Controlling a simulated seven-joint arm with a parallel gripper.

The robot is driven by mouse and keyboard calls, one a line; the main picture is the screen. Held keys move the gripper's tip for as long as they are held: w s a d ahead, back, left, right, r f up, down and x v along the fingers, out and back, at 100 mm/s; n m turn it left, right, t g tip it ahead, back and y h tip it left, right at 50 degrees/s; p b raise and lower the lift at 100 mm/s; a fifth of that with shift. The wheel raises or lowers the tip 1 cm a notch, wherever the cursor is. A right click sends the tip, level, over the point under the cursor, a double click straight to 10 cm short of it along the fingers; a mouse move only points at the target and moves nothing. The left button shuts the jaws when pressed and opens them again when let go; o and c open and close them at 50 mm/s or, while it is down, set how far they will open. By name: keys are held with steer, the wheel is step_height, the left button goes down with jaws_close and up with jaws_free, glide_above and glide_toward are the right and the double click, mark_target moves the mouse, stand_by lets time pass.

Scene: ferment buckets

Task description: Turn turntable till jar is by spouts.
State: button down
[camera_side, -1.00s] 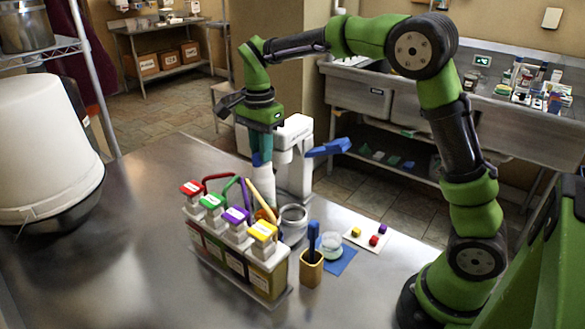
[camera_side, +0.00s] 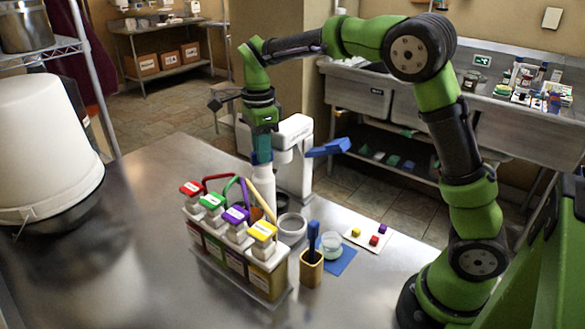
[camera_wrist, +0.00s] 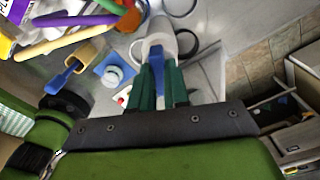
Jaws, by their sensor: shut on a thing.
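A white upright bottle-like piece (camera_side: 264,182) stands directly below the fingers and also shows in the wrist view (camera_wrist: 158,42). A grey ring-shaped thing (camera_side: 292,226) is on the table just right of the spouts. I cannot tell for certain which part is the turntable. A small clear jar (camera_side: 331,245) with pale contents stands on a blue mat (camera_side: 342,262), apart from the spouts.
Several bottles with red, green, purple and yellow caps stand in a rack (camera_side: 268,285) in front. A yellow holder (camera_side: 311,269) with a blue tool, a white card (camera_side: 367,239) with small cubes, and a white machine (camera_side: 296,160) are nearby.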

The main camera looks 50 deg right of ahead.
steer(key=shift+m, duration=1.8)
steer(key=c, duration=1.1)
jaws_free()
step_height(320, 180, up, 17)
